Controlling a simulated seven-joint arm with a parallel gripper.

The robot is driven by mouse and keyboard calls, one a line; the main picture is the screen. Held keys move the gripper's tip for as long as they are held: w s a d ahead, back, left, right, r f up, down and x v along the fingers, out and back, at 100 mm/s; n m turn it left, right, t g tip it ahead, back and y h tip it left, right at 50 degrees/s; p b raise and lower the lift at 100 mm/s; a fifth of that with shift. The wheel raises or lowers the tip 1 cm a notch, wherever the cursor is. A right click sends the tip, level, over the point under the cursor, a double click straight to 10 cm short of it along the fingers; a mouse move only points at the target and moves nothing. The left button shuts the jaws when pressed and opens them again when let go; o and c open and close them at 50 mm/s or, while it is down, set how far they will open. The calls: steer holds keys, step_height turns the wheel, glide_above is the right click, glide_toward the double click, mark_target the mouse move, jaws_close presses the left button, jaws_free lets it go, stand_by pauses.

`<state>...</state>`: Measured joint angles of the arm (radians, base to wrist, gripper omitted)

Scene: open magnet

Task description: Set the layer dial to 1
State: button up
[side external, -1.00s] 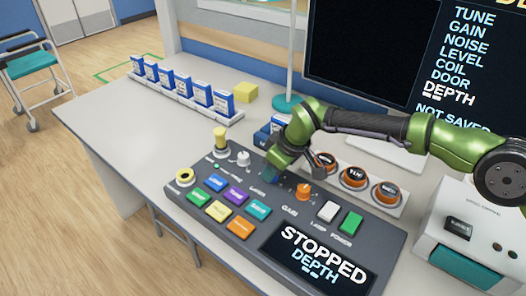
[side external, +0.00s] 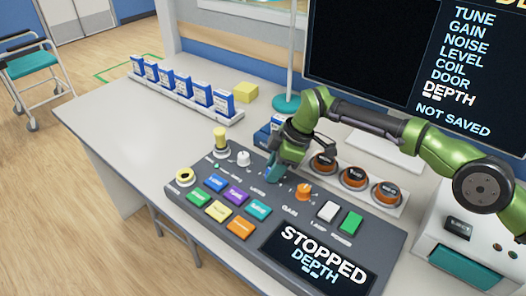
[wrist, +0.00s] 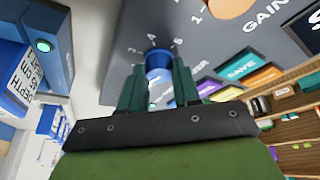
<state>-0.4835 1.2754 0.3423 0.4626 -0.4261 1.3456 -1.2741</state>
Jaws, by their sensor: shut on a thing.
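The layer dial is a blue round knob (wrist: 158,62) on the dark grey console, seen between my fingertips in the wrist view. My gripper (wrist: 160,90) is shut on it, one green finger on each side. In the side view my gripper (side external: 275,175) is down at the console (side external: 180,203), between a white knob (side external: 243,158) and the orange gain knob (side external: 304,191), and mostly hides the dial.
The console screen (side external: 318,262) reads STOPPED and DEPTH. Coloured buttons (side external: 235,195) lie in front of my gripper. A large monitor (side external: 365,50) is at the back.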

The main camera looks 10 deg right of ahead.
steer(key=shift+n, duration=0.3)
stand_by(0.4)
steer(key=o, duration=1.1)
steer(key=shift+c, duration=0.2)
steer(key=shift+r, duration=0.1)
steer(key=v, duration=1.6)
steer(key=shift+w+d+r, duration=0.2)
steer(key=shift+d+r, duration=0.05)
steer(key=shift+r, duration=0.05)
